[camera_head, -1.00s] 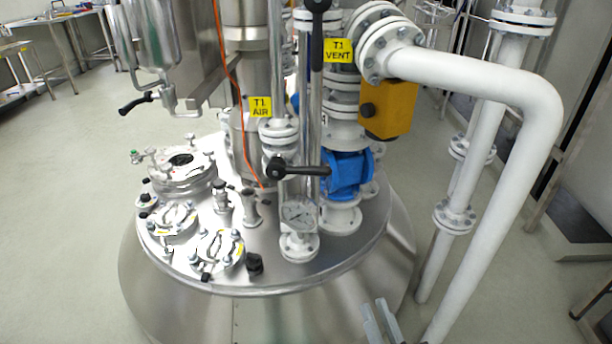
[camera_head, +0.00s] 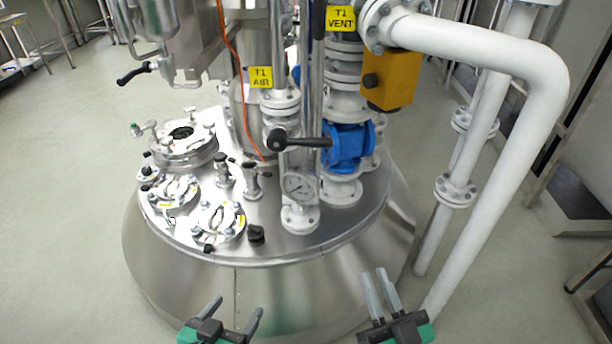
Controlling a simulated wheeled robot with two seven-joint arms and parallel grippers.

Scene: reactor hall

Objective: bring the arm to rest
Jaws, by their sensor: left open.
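My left gripper (camera_head: 237,303) is low in the head view, in front of the steel vessel's lower flank. My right gripper (camera_head: 373,271) is low and right of centre. Its two grey fingers point up and slightly left, close together side by side. Only a narrow gap shows between them, and I see no object there. Neither gripper appears to touch the vessel (camera_head: 262,255), though the exact clearance is unclear. My arms behind the grippers are mostly out of frame.
A thick white pipe (camera_head: 500,190) runs down on the right, close to my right gripper. Open floor (camera_head: 70,200) lies at left.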

